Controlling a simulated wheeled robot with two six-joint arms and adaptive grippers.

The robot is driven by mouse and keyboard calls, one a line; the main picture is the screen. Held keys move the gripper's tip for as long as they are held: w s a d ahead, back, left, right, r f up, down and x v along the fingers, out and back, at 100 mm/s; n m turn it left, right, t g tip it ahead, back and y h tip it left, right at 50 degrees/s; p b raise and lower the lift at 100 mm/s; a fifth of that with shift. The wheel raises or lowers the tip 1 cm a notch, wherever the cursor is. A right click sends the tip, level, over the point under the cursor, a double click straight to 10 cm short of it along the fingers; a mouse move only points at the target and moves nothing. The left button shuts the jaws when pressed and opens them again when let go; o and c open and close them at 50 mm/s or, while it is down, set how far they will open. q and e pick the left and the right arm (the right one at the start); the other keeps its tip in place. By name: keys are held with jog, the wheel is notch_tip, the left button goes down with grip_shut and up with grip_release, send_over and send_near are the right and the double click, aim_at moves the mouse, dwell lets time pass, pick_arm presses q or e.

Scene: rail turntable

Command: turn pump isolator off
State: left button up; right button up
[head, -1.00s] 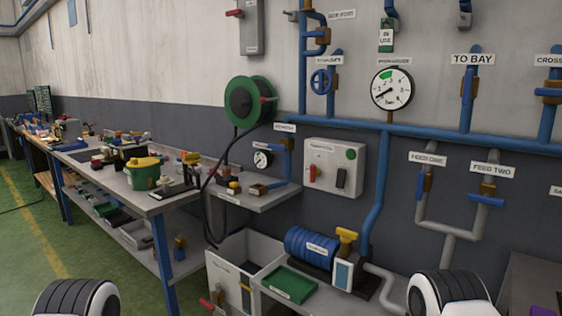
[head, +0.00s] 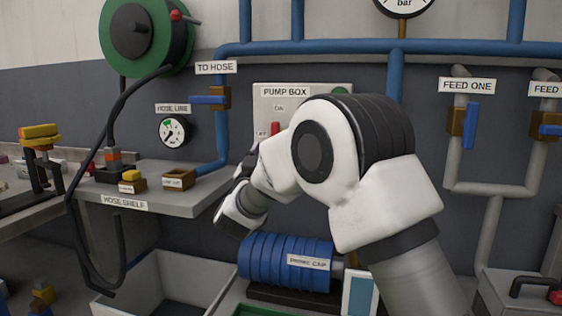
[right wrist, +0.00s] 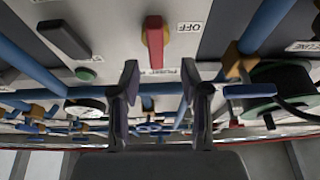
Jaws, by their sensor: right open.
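The pump box (head: 264,92) is a pale wall panel marked "PUMP BOX", partly hidden by my right arm. Its red isolator handle (head: 275,128) points up toward the "ON" label, with an "OFF" label at its left. The right wrist view is upside down; there the red handle (right wrist: 156,45) is upright in the picture, with "OFF" to its right. My right gripper (right wrist: 160,85) is open and empty, with its fingertips below the handle in that picture, apart from it by what I see. My right fingers are hidden or unclear in the head view. My left gripper is not in view.
A dark lever (right wrist: 65,40) and a green button (right wrist: 85,74) share the panel. The hose shelf (head: 150,195), hose line gauge (head: 173,132) and blue pipe are to the left. A blue ribbed pump (head: 275,262) and an open bin (head: 160,285) lie below.

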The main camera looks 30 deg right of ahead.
aim_at(274, 131)
jog(key=shift+w+d+r+m+h, duration=0.15)
jog(key=shift+d+r+h, duration=0.15)
jog(key=shift+r, duration=0.3)
jog(key=shift+w+d+r+m+h, duration=0.1)
jog(key=shift+d+r+m+h, duration=0.15)
jog(key=shift+r, duration=0.35)
jog(key=x, duration=0.6)
jog(key=shift+w+d+f, duration=0.15)
grip_shut()
